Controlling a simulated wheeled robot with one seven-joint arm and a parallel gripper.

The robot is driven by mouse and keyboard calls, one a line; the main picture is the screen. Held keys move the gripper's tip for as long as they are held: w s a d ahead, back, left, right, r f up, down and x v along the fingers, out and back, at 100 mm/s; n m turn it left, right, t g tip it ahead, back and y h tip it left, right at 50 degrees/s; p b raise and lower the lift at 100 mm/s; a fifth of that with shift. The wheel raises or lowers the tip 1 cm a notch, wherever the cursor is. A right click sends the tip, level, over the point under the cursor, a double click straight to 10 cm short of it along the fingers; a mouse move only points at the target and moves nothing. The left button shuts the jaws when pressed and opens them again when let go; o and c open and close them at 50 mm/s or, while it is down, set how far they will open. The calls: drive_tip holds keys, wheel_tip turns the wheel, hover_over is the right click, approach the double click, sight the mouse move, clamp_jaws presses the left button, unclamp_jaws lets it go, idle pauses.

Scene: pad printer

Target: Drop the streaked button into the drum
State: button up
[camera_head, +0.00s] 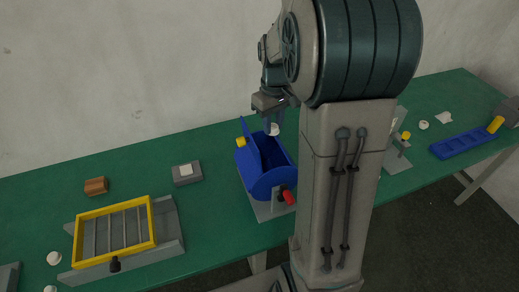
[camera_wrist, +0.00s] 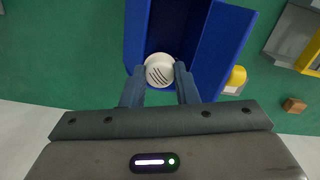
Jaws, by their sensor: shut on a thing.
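The streaked button (camera_wrist: 159,70) is a round white piece with dark slanted streaks, held between my fingertips in the wrist view. In the head view the white button (camera_head: 273,129) shows below my gripper (camera_head: 273,122), close over the drum's opening. My gripper (camera_wrist: 160,82) is shut on it. The drum (camera_head: 268,182) is blue with its lid raised, a red-ended handle and a grey base. In the wrist view its blue wall (camera_wrist: 137,35) and dark inside lie beyond the button. Whether the button is inside the rim is hard to tell.
A yellow-framed rack (camera_head: 115,236) stands at the left of the green table (camera_head: 45,205), near loose white buttons. A brown block (camera_head: 96,186) and a grey pad block (camera_head: 187,174) lie behind it. A blue tray (camera_head: 466,143) lies at the right.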

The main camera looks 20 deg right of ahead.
drive_tip(key=shift+w, duration=0.25)
drive_tip(key=shift+f, duration=0.2)
wheel_tip(320, 180, down, 6)
drive_tip(key=b, duration=0.4)
drive_tip(key=shift+s+r, duration=0.1)
drive_tip(key=shift+r, duration=0.15)
drive_tip(key=o, duration=1)
wheel_tip(320, 180, up, 14)
drive_tip(key=shift+f+b, duration=0.1)
drive_tip(key=shift+b, duration=0.5)
